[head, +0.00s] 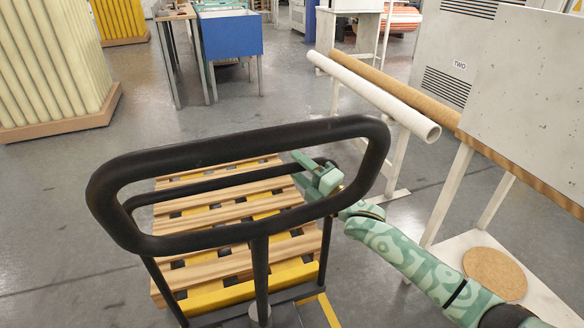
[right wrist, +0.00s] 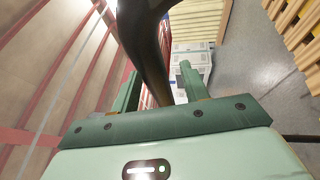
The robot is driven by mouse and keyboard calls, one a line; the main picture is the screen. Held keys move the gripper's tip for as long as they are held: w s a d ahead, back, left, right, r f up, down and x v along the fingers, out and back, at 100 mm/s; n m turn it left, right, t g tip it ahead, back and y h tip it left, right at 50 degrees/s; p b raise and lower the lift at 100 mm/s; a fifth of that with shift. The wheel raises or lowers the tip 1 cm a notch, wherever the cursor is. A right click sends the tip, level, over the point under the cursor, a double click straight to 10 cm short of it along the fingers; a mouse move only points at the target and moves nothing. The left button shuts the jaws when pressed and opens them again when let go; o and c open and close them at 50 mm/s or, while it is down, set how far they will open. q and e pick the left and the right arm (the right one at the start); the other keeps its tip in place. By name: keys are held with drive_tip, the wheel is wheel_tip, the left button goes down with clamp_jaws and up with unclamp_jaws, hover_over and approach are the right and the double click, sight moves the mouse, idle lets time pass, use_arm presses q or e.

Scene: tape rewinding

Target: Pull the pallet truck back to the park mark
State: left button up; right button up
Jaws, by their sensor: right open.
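The pallet truck's black loop handle (head: 235,232) stands large in front of me in the head view. Its yellow forks (head: 220,298) lie under a wooden slatted pallet (head: 235,212). My right gripper (head: 308,172) is at the right side of the loop, partly behind the black bars. In the right wrist view a black handle bar (right wrist: 147,45) runs between the two open fingers of the right gripper (right wrist: 160,75); I cannot tell whether they touch it. My left gripper is not in view.
A blue box (head: 232,36) on legs and pale stacked tubes (head: 50,60) stand farther back. Grey floor (head: 60,195) is clear on the left.

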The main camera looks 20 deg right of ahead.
drive_tip(key=shift+x, duration=1.2)
clamp_jaws()
